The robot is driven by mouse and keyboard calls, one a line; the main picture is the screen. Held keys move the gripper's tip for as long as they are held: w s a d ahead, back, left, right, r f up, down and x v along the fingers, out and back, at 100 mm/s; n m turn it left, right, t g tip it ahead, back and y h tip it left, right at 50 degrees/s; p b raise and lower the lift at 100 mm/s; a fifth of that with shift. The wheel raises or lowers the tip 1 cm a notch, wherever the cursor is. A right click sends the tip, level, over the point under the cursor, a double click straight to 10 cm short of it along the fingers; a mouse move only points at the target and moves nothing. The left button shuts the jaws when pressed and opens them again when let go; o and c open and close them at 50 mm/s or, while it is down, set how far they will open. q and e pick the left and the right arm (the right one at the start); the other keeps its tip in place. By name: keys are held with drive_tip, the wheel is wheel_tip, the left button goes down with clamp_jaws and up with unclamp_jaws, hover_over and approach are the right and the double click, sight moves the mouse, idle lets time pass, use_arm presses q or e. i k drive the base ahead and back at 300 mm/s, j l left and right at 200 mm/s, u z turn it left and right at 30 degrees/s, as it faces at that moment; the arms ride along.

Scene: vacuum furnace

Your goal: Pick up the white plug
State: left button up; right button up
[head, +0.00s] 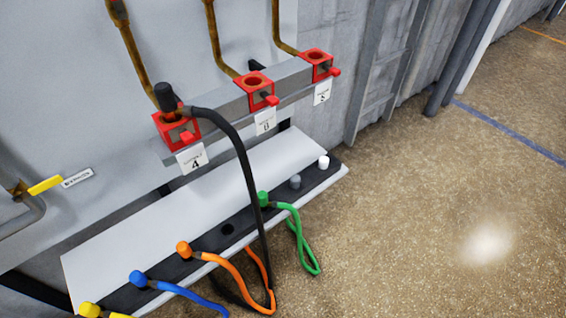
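The white plug (324,161) stands upright at the far right end of the dark strip on the white shelf (120,243). A grey plug (295,182) is beside it, to its left. No cable shows on the white plug from here. Neither of my grippers is in view.
Green (263,199), orange (184,249), blue (138,279) and yellow (89,310) plugs with cables sit along the strip. A black plug (170,100) is at the left red socket block (176,130), its cable hanging over the shelf. Open floor (440,230) lies to the right.

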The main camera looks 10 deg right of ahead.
sight(324, 161)
drive_tip(key=l+u, duration=0.15)
drive_tip(key=u, duration=0.25)
drive_tip(key=i+l+u, duration=0.1)
drive_tip(key=u, duration=0.35)
drive_tip(key=l+u, duration=0.5)
drive_tip(key=u, duration=0.35)
